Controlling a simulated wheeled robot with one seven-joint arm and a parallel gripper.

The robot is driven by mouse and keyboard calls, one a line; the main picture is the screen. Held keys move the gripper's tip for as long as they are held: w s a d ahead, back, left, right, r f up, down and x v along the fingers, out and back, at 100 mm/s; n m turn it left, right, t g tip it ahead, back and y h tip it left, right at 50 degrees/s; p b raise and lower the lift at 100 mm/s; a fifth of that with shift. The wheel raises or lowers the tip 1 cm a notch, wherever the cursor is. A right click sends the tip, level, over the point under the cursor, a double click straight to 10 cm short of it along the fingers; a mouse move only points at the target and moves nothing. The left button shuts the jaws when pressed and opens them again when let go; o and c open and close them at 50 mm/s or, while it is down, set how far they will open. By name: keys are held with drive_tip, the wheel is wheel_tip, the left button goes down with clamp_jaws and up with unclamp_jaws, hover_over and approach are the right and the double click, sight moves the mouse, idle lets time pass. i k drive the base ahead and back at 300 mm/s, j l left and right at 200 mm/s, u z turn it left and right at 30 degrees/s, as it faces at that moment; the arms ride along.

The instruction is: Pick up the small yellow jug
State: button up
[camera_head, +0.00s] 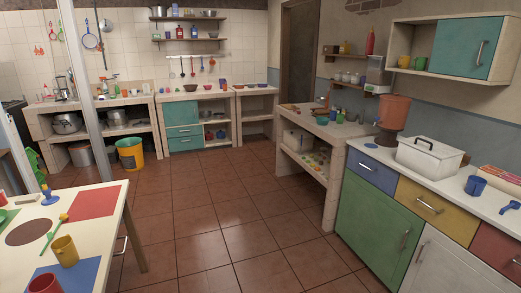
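A small yellow jug-like cup (65,251) stands upright on the near table at the lower left, on a blue mat (84,272). A red cup (44,284) stands just in front of it, cut by the bottom edge. Another small yellow vessel (420,63) stands in the open part of the wall cabinet at the upper right, beside a green one (404,62). I cannot tell from this view which of the two yellow ones is the jug. My gripper is not in view.
The near table (112,215) also bears a red mat (95,202), a brown round mat (29,232) and a green spoon. The tiled floor (200,225) in the middle is clear. A counter with a white box (430,157) and blue mug (476,186) lines the right.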

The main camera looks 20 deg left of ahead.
sight(64, 249)
drive_tip(key=i+j+u, duration=0.15)
drive_tip(key=i+u, duration=0.7)
drive_tip(key=i+l+u, duration=0.1)
drive_tip(key=i+u, duration=0.3)
drive_tip(key=i+l+u, duration=0.3)
drive_tip(key=i+u, duration=0.15)
drive_tip(key=i+j+u, duration=0.1)
drive_tip(key=i+u, duration=0.6)
drive_tip(key=u, duration=0.25)
drive_tip(key=i+l+u, duration=0.1)
drive_tip(key=i+u, duration=0.35)
drive_tip(key=k, duration=0.1)
